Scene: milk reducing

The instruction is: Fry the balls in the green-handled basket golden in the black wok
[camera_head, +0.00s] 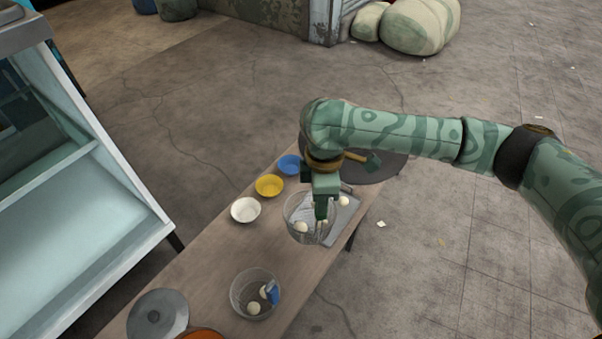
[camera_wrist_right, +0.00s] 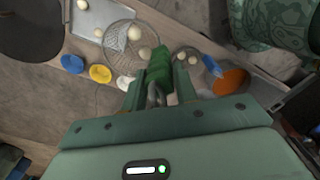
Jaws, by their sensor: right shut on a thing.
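My right gripper (camera_head: 321,212) is shut on the green handle (camera_wrist_right: 159,66) of a wire basket (camera_head: 290,213). Pale, cream-coloured balls lie in this basket (camera_wrist_right: 120,47), two of them clear in the right wrist view (camera_wrist_right: 134,33). The basket is beside or over the left part of a grey tray (camera_head: 345,226); I cannot tell its height. The black wok (camera_head: 384,172) is at the table's far end, partly hidden behind my right arm, and it shows at the upper left of the right wrist view (camera_wrist_right: 28,30). My left gripper is not in view.
A second basket (camera_head: 236,300) with a blue handle (camera_head: 272,292) and pale balls is nearer. Blue (camera_head: 289,165), yellow (camera_head: 269,186) and white (camera_head: 245,210) bowls line the left edge. A grey round lid (camera_head: 158,316) and an orange item (camera_head: 200,335) are near. Glass case (camera_head: 90,185) stands left.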

